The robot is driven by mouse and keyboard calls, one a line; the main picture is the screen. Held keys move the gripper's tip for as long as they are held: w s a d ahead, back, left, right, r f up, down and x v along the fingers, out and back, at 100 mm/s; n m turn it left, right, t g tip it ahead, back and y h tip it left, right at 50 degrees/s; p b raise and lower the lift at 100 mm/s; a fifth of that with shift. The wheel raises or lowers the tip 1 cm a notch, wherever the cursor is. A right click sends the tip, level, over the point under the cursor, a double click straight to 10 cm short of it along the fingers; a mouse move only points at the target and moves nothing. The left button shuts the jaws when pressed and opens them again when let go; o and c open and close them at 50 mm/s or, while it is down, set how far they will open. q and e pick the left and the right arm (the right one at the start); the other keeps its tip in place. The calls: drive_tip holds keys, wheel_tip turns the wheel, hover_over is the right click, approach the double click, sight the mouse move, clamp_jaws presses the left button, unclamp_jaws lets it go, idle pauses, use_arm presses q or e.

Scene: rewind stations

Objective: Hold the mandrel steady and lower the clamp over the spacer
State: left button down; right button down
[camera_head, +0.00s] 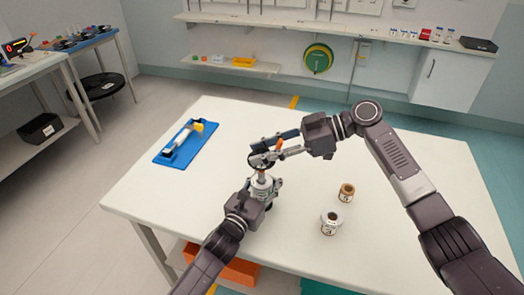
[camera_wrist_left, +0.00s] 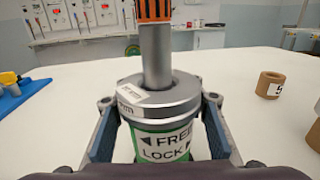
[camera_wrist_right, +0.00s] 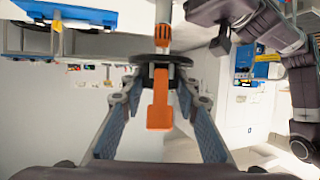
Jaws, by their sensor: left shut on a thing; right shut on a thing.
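The mandrel (camera_head: 264,182) stands upright on the table, a silver body with a green FREE/LOCK band (camera_wrist_left: 162,145) in the left wrist view. My left gripper (camera_head: 262,190) is shut around it, one finger on each side. Its grey post (camera_wrist_left: 155,55) rises to an orange ribbed piece (camera_wrist_left: 154,10); I cannot tell whether this is the spacer. My right gripper (camera_head: 272,156) is shut on the clamp (camera_head: 261,161), a dark disc with an orange lever (camera_wrist_right: 160,105). The clamp is at the mandrel's top in the head view. Whether it touches is unclear.
A blue tray (camera_head: 166,157) with a roller tool lies at the left. The table between tray and mandrel is clear.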

sight(262, 173)
drive_tip(key=shift+f, duration=3.65)
drive_tip(key=c, duration=1.4)
unclamp_jaws()
drive_tip(key=shift+f, duration=0.1)
drive_tip(key=v, duration=1.2)
use_arm(q)
drive_tip(key=c, duration=1)
unclamp_jaws()
drive_tip(key=shift+c, duration=0.2)
